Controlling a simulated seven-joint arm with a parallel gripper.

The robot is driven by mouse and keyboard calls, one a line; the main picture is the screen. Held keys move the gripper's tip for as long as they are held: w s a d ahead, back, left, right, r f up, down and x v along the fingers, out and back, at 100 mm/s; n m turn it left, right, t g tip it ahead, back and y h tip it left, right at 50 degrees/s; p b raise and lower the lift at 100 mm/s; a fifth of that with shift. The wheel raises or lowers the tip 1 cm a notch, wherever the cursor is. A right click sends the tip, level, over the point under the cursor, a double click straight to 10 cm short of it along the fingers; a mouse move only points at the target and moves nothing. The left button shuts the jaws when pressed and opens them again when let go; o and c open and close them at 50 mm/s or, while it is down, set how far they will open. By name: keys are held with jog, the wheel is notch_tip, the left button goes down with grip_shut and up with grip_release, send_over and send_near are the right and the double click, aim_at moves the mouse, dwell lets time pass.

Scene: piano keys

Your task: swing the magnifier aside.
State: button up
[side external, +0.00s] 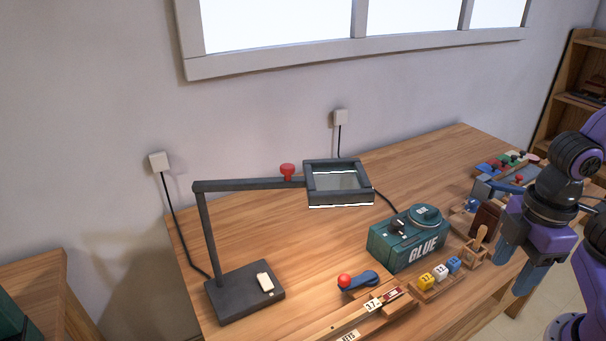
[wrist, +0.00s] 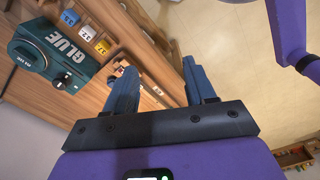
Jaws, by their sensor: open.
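The magnifier is a dark square frame (side external: 338,184) with a clear lens, on a dark jointed arm (side external: 245,185) that rises from a flat base (side external: 245,292) on the desk's left part. A red knob (side external: 287,171) stands on the arm close to the frame. The magnifier hangs above the desk, left of the glue box. My gripper (side external: 527,275) is at the right, by the desk's right front edge, well apart from the magnifier. In the wrist view my gripper (wrist: 164,88) has its two blue fingers apart with nothing between them. The wrist view does not show the magnifier.
A green GLUE box (side external: 408,241) stands between magnifier and gripper; it also shows in the wrist view (wrist: 55,50). In front are a red-tipped lever (side external: 358,281) and a tray of coloured blocks (side external: 437,278). Several small items crowd the desk's right end. The desk (side external: 300,240) is clear below the magnifier.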

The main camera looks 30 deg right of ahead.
notch_tip(320, 180, up, 25)
jog(key=m+t+y, duration=0.1)
jog(key=m+t, duration=0.3)
jog(key=m, duration=0.5)
send_over(288, 166)
jog(key=s+d, duration=0.3)
jog(key=s, duration=0.4)
jog(key=x, duration=1.7)
jog(key=shift+w+a+f, duration=0.1)
jog(key=shift+a+f, duration=0.05)
jog(key=shift+a, duration=0.2)
grip_shut()
